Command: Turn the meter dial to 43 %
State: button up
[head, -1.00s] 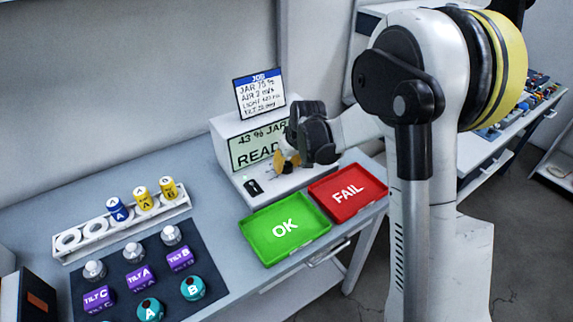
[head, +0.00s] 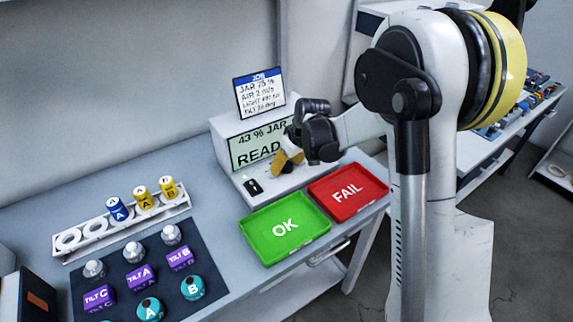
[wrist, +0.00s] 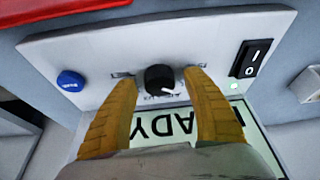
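The meter (head: 225,135) is a pale box on the bench with a green display (head: 256,147) that reads "43 % JAR" and the start of "READ"; my gripper hides the rest. The black meter dial (wrist: 160,78), with a white mark on its rim, is on the panel in the wrist view. My gripper (wrist: 159,76) is open, with one yellow finger on each side of the dial and a gap on both sides. In the head view my gripper (head: 289,160) is at the front of the meter and mostly covers the dial.
A black rocker switch (wrist: 252,59) and a blue button (wrist: 70,80) flank the dial. A green OK tray (head: 258,237) and a red FAIL tray (head: 366,202) lie in front of the meter. A job card (head: 260,92) stands on top. A rack (head: 98,231) with jars is at left.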

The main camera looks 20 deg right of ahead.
jog(key=v, duration=1.2)
jog(key=s+a+r+m+t+h, duration=0.1)
jog(key=s+r+m, duration=0.1)
jog(key=s, duration=1.1)
jog(key=s+r+m+t, duration=0.2)
jog(key=s, duration=1)
jog(key=shift+s+a+m+h, duration=0.3)
jog(key=shift+s+a+h, duration=0.05)
jog(key=shift+a+h, duration=0.05)
